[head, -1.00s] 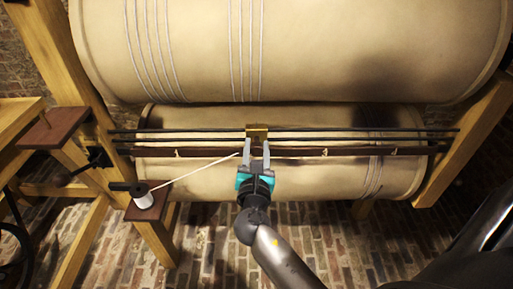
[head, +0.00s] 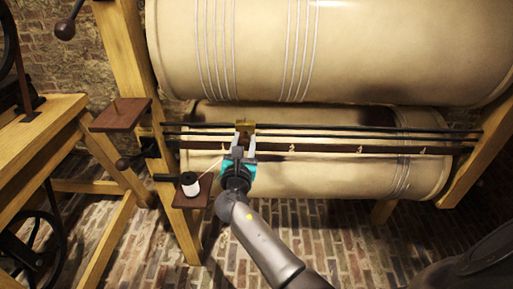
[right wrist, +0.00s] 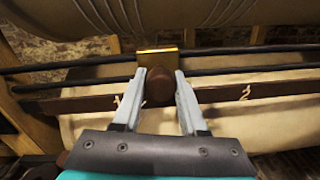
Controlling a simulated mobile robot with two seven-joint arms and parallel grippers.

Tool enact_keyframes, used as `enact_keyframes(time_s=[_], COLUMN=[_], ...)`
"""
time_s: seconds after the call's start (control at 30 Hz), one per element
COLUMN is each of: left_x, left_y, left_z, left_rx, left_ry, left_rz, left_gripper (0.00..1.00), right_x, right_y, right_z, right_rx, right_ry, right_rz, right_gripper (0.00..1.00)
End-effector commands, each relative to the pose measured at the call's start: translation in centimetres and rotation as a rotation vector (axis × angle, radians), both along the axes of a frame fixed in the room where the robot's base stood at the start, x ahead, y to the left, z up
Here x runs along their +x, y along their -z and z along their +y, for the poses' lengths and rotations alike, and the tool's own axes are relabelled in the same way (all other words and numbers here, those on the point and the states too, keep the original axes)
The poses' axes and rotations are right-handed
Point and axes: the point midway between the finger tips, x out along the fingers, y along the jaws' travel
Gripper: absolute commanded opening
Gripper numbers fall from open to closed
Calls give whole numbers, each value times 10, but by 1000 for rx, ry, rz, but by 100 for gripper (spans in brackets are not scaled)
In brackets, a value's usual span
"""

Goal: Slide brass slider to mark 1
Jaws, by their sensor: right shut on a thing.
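The brass slider (head: 244,128) sits on two dark horizontal rails (head: 330,131) near their left end, in front of the lower cream drum. In the right wrist view the slider (right wrist: 158,55) is a brass block with a round brown knob (right wrist: 158,87). My right gripper (head: 240,145) is shut on that knob, one finger on each side. A brown strip (head: 320,149) below the rails carries small pale marks. In the right wrist view one mark (right wrist: 117,101) is just left of the left finger, another (right wrist: 245,92) farther right. My left gripper is not in view.
A white spool (head: 190,184) on a small brown shelf has a pale cord running toward the slider. A wooden post (head: 150,120) stands left of the rails. The large drum (head: 330,50) is above. The rails to the right are clear.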

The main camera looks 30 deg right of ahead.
Motion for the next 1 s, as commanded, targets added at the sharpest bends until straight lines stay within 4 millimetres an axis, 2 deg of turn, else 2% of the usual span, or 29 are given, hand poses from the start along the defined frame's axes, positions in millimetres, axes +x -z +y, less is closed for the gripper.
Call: enact_keyframes(time_s=[0.03,0.2,0.4,0.93,0.97,1.0], left_x=[7,18,28,31,31,31], left_y=[0,-6,-13,-18,-18,-18], left_z=[-10,-18,-26,-29,-29,-29], left_rx=[-13,-20,-26,-28,-28,-28], left_ry=[1,1,2,1,1,1], left_rz=[-9,-7,-7,-7,-7,-7], left_gripper=[89,89,89,89,89,89], right_x=[6,21,32,37,37,37], right_y=[1,2,1,0,-1,-1], right_z=[12,37,55,64,64,64], right_rx=[-1,-1,-2,-1,-1,0], right_ry=[-6,-6,-5,-9,-10,-10], right_rz=[-1,-1,-1,-1,-1,-2], right_gripper=[0,0,0,0,43,47])
